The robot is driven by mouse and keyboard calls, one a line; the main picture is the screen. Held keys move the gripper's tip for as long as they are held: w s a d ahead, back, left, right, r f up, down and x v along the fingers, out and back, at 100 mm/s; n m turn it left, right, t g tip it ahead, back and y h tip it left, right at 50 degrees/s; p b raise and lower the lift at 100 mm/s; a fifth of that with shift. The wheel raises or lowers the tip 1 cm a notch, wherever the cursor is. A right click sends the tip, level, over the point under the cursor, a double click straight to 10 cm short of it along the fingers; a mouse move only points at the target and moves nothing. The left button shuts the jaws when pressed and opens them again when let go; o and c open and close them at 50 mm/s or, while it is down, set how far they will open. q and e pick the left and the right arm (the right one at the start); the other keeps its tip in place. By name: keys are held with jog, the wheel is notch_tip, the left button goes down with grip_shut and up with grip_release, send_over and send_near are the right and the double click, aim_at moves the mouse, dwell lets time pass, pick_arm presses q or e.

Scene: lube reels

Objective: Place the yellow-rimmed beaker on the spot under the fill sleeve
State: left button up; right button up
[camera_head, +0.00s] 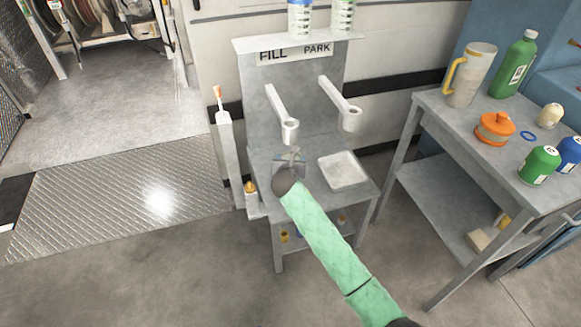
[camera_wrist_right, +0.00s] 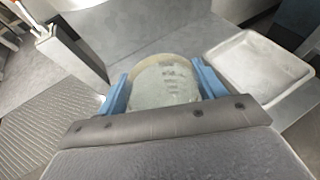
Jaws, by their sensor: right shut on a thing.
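My right gripper (camera_wrist_right: 165,90) is shut on the yellow-rimmed beaker (camera_wrist_right: 166,88), a pale see-through cup with markings, held between two blue fingers. In the head view this gripper (camera_head: 290,162) is over the left part of the grey stand's shelf (camera_head: 262,160), just below the fill sleeve (camera_head: 289,131) under the FILL label. The beaker is mostly hidden there by my wrist, and the spot beneath it is hidden too. I cannot tell whether the beaker touches the shelf. My left gripper is not in view.
A white tray (camera_head: 343,170) lies right of the gripper, below the park sleeve (camera_head: 350,119). A post with an orange-tipped brush (camera_head: 219,100) stands left. A side table (camera_head: 440,113) at right holds a yellow-handled jug (camera_head: 472,76), an orange-lidded pot (camera_head: 494,128) and several bottles.

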notch_tip(320, 180, down, 3)
jog(key=shift+f, duration=0.15)
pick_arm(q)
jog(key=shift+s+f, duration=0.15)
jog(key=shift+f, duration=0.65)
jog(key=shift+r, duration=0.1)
pick_arm(e)
jog(key=o, duration=0.9)
jog(key=shift+c, duration=0.2)
jog(key=o, duration=0.4)
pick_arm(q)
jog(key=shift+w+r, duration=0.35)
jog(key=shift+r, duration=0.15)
